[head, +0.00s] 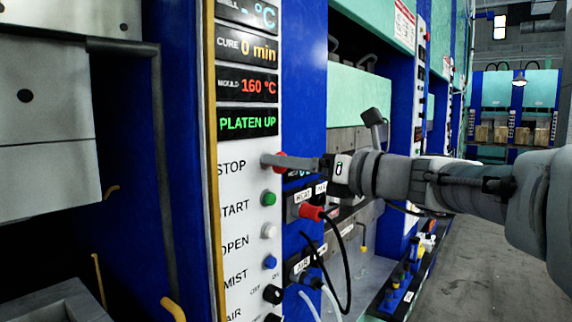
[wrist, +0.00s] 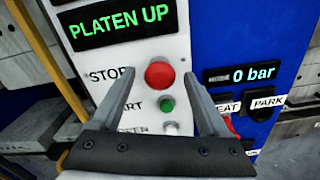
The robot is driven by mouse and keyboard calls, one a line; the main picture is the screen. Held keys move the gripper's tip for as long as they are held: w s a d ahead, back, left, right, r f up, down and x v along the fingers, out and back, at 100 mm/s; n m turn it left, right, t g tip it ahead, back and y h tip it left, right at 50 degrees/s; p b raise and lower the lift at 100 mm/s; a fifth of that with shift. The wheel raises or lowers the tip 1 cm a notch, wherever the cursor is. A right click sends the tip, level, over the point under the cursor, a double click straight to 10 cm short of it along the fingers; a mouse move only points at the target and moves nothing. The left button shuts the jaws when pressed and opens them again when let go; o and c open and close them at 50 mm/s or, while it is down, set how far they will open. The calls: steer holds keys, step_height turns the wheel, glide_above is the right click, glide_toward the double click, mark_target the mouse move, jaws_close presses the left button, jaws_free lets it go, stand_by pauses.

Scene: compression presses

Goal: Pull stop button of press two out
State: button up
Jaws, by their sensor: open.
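The red stop button (wrist: 159,75) sits on the white control panel (wrist: 108,58), right of the label STOP, in the wrist view. In the head view only part of the red stop button (head: 280,161) shows behind my gripper's fingers. My gripper (head: 266,160) reaches in from the right at the button's height. In the wrist view the two fingers of my gripper (wrist: 159,88) stand apart, one on each side of the button, with nothing between them but the panel and buttons. Whether the fingertips touch the panel cannot be told.
Below the stop button are a green start button (head: 268,198), a white open button (head: 268,231) and a blue mist button (head: 270,262). A red plug (head: 312,212) with a black cable hangs to the right. The aisle floor (head: 470,260) is clear.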

steer(key=b+v, duration=0.1)
steer(key=v, duration=1.6)
steer(key=shift+s, duration=0.2)
steer(key=shift+d, duration=0.15)
steer(key=s+a+f+n+g+h, duration=0.25)
steer(key=f+n, duration=0.25)
steer(key=f, duration=0.3)
steer(key=s+a+f+n+g+h, duration=0.25)
steer(key=a+f+n, duration=0.2)
steer(key=f, duration=0.25)
steer(key=s+d+f+n+h, duration=0.3)
steer(key=f+n, duration=0.3)
steer(key=n, duration=0.3)
steer(key=s+d+f+n+h, duration=0.3)
steer(key=s+f+n+h, duration=0.2)
steer(key=n, duration=0.5)
step_height(320, 180, down, 2)
steer(key=shift+f+h, duration=0.25)
steer(key=shift+h, duration=0.35)
